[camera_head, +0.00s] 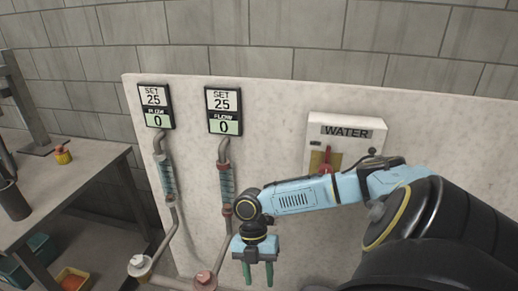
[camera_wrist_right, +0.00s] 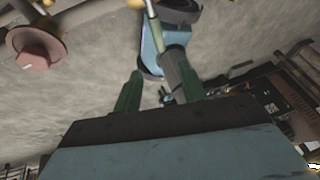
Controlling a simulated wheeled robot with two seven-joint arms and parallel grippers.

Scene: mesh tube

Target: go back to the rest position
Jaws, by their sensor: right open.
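My right gripper (camera_head: 259,274) hangs down in front of the pale panel in the head view, with its two green fingers apart and nothing between them. In the right wrist view its green fingers (camera_wrist_right: 155,92) also stand apart and empty. My right arm reaches in from the right, bent at the elbow, and passes in front of the lower part of the WATER box (camera_head: 366,138). My left gripper is not in the head view.
Two displays, left (camera_head: 156,106) and right (camera_head: 223,110), read SET 25 and FLOW 0. Pipes run below them to a red knob (camera_head: 204,281), close left of my gripper. A pinkish knob (camera_wrist_right: 36,47) shows in the wrist view. A grey table (camera_head: 75,178) stands at left.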

